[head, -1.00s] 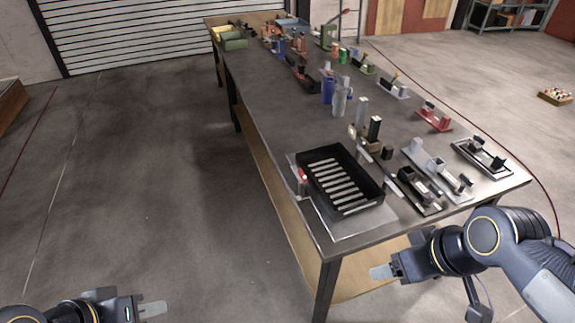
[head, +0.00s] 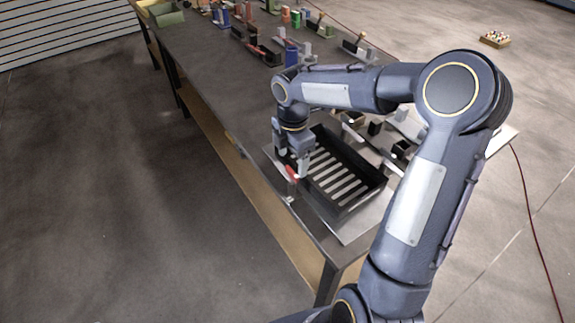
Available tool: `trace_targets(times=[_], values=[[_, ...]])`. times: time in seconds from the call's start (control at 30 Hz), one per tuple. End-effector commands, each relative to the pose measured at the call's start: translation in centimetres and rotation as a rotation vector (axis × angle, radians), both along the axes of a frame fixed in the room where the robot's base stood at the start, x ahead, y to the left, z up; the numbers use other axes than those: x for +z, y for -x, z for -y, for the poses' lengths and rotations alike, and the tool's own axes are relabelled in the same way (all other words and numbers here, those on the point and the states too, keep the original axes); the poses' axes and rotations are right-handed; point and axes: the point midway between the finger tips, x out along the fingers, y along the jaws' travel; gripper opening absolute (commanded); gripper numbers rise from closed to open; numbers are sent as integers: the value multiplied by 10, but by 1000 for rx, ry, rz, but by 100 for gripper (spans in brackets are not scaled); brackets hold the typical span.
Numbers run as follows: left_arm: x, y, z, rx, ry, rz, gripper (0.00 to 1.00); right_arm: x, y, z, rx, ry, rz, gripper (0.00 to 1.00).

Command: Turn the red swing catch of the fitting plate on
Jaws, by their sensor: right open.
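The fitting plate (head: 346,234) is a light metal sheet at the table's near end, with a black slatted tray (head: 362,203) on it. The small red swing catch (head: 291,171) stands at the plate's left edge, beside the tray's left corner. My right gripper (head: 292,164) points down at the catch with its jaws open, its fingers close around or just above the red part. I cannot tell whether they touch it. The gripper partly hides the catch, so its exact angle is unclear. My left gripper is out of the picture.
The long dark table (head: 205,80) runs away to the upper left. Several fixtures stand right of the tray, partly hidden behind my right arm. The table's left strip and the floor to the left are clear.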

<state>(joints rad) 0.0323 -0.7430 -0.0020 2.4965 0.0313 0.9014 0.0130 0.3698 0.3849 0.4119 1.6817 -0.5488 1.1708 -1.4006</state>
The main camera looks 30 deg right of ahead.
Motion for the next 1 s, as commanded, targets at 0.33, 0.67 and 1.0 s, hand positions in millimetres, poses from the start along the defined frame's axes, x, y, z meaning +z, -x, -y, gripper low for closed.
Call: trace_targets(times=[0.33, 0.67, 1.0], values=[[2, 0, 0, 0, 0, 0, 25, -40, 0, 0, 0, -1, 0, 71], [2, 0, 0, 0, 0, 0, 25, -42, 1, 0, -2, -1, 1, 64], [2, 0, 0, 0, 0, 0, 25, -42, 1, 0, -2, -1, 0, 20]])
